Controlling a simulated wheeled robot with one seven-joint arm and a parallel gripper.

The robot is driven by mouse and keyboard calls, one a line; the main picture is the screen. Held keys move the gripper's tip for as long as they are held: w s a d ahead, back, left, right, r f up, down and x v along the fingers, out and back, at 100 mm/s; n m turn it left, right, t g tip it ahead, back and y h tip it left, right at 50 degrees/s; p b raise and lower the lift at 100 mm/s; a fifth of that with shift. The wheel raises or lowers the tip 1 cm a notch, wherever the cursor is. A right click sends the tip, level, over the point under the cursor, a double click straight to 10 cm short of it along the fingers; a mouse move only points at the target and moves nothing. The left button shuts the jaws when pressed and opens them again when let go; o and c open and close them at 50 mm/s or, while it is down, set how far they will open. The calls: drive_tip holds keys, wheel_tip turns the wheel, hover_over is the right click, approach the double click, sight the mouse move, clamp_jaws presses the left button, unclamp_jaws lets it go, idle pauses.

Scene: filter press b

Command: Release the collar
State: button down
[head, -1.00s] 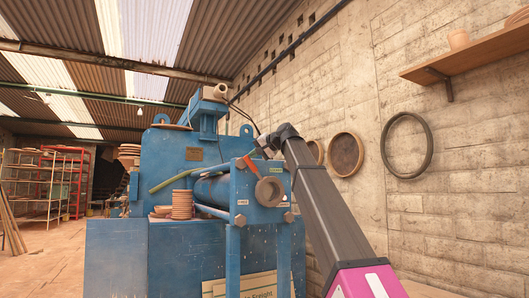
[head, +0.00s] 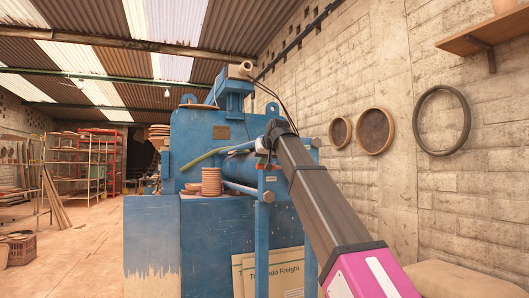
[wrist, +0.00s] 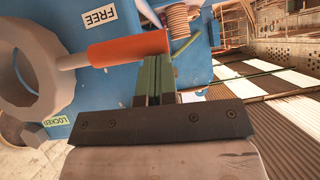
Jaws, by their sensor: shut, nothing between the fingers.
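The collar (wrist: 50,68) is a grey ring at the left of the wrist view, partly cut off by the picture edge. Its orange handle (wrist: 115,50) sticks out to the right, close to the FREE label (wrist: 100,17). The LOCKED label (wrist: 57,120) is on the opposite side of the handle. My gripper (wrist: 155,72) is shut and empty, its green fingers alongside the handle near its outer end. I cannot tell whether they touch it. In the head view my arm hides the collar on the blue press (head: 220,130).
A stack of terracotta saucers (head: 211,181) stands on the press beside the blue cylinder. Cardboard (head: 270,273) leans against the press front. The brick wall with hung rings (head: 443,120) is to the right. Open floor (head: 80,260) lies to the left.

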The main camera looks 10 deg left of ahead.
drive_tip(key=shift+s+a+f, duration=0.1)
drive_tip(key=shift+f, duration=0.8)
drive_tip(key=shift+s+f, duration=0.1)
drive_tip(key=shift+f, duration=0.05)
